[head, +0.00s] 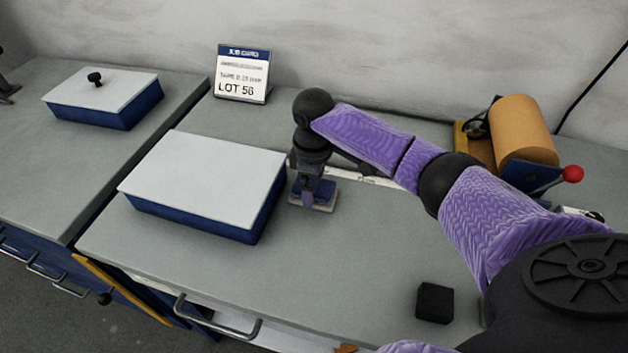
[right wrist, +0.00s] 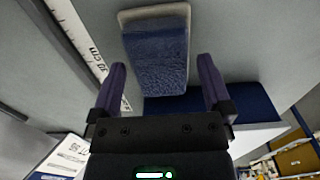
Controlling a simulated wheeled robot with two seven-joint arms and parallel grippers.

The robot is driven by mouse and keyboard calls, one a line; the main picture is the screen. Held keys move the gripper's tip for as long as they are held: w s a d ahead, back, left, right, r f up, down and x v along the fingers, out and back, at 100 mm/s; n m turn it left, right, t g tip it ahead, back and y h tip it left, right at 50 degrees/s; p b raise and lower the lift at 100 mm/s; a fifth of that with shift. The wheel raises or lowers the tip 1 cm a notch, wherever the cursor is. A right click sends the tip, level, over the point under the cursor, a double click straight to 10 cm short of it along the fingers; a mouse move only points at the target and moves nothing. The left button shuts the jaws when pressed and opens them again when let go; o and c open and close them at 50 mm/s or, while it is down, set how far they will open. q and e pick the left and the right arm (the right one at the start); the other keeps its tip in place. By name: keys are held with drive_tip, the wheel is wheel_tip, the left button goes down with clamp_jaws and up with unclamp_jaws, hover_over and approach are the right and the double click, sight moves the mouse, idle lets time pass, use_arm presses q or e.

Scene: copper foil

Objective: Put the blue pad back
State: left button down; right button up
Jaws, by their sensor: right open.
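The blue pad (head: 326,188) sits in a small pale tray (head: 325,208) on the grey bench, just right of the large blue box with a white lid. In the right wrist view the textured blue pad (right wrist: 157,55) lies ahead of the fingers, with the pale tray's rim (right wrist: 150,11) around its far end. My right gripper (head: 308,197) points down over the pad and partly hides it. Its fingers (right wrist: 160,82) are spread wide with the pad between their lines; I see no contact. My left gripper is not in view.
The large lidded box (head: 205,170) stands close to the left of my right gripper. A ruler (head: 375,180) lies behind it. A copper-coloured roll (head: 523,128) on a stand with a red-knobbed lever (head: 572,174) is at right. A black block (head: 434,302) lies near the front. The middle front of the bench is clear.

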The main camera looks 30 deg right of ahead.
wheel_tip(320, 180, up, 12)
drive_tip(key=p, duration=0.4)
drive_tip(key=shift+r+p, duration=0.1)
drive_tip(key=shift+p, duration=0.2)
